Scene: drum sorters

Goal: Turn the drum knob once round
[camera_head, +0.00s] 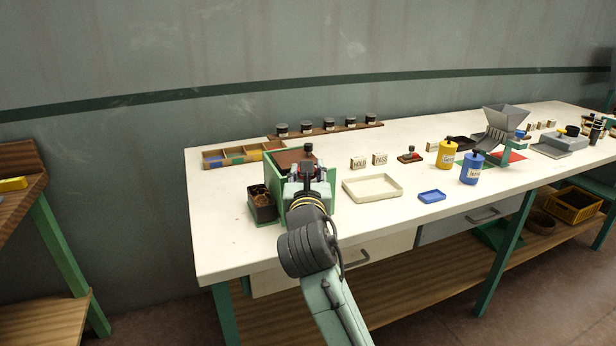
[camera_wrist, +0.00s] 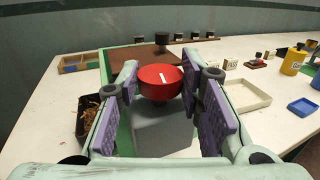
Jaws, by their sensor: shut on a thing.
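The red drum knob (camera_wrist: 160,82) shows in the middle of the wrist view, round, with a short white mark on its face. The mark stands slightly tilted from upright. My gripper (camera_wrist: 168,90) has its purple-padded fingers on the left and right of the knob and is shut on it. The knob belongs to a green-framed drum box (camera_wrist: 103,68) with a brown top. In the head view my gripper (camera_head: 307,172) is at the front of the green box (camera_head: 274,166) and hides most of the knob. The inside of the drum is not visible.
A dark bin with brown scraps (camera_head: 262,207) stands close left of the box. A cream tray (camera_head: 372,199) lies to the right, with a small blue tray (camera_head: 432,196) beyond. A divided wooden tray (camera_head: 243,153) and a shelf of jars (camera_head: 338,129) are behind.

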